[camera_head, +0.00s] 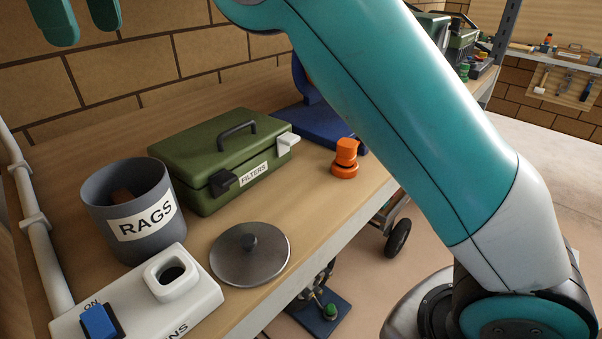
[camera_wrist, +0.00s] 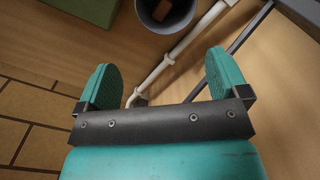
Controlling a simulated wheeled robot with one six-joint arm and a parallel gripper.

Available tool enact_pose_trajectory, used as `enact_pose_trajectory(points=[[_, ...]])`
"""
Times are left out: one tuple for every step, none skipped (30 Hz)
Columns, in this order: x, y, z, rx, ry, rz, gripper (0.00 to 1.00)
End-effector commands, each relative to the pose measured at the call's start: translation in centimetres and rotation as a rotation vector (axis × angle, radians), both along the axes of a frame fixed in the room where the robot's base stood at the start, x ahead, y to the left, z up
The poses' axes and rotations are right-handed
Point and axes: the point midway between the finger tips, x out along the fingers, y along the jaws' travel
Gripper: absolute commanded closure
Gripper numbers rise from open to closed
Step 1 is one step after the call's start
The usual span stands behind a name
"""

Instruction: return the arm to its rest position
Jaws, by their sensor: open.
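My gripper (camera_head: 83,28) shows at the top left of the head view as two teal fingers held apart in front of the brick wall. In the wrist view my gripper (camera_wrist: 163,72) is open with nothing between its fingers. It is raised near the wall, above the bench's back left part. My teal and grey arm (camera_head: 400,130) stretches across the right half of the head view from its base at the lower right. The middle of the arm leaves the top of the head view, so the wrist is hidden there.
On the bench (camera_head: 320,220) stand a RAGS bin (camera_head: 110,215), a green FILTERS case (camera_head: 190,150), an orange knobbed object (camera_head: 345,160), a round grey lid (camera_head: 228,265) and a white switch box (camera_head: 205,295). A white pipe (camera_head: 45,250) runs along the left. Open floor (camera_head: 545,170) lies right.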

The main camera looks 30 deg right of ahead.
Motion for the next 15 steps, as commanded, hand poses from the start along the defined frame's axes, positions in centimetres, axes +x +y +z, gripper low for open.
enact_pose_trajectory(points=[[0.0,0.0,0.0,0.0,0.0,0.0,0.07],[0.0,0.0,0.0,0.0,0.0,0.0,0.07],[0.0,0.0,0.0,0.0,0.0,0.0,0.07],[0.0,0.0,0.0,0.0,0.0,0.0,0.07],[0.0,0.0,0.0,0.0,0.0,0.0,0.07],[0.0,0.0,0.0,0.0,0.0,0.0,0.07],[0.0,0.0,0.0,0.0,0.0,-0.001,0.07],[0.1,-0.1,-0.1,0.0,0.0,-0.003,0.07],[0.2,-0.2,-0.2,0.001,0.0,-0.01,0.07],[0.4,-0.5,-0.4,0.001,-0.002,-0.018,0.07],[0.5,-0.8,-0.6,0.002,-0.003,-0.03,0.07],[0.9,-1.3,-1.1,0.004,-0.007,-0.052,0.07],[1.2,-1.9,-1.5,0.006,-0.009,-0.075,0.07],[1.6,-2.5,-2.0,0.009,-0.014,-0.1,0.07],[2.0,-3.5,-2.9,0.012,-0.019,-0.137,0.07]])
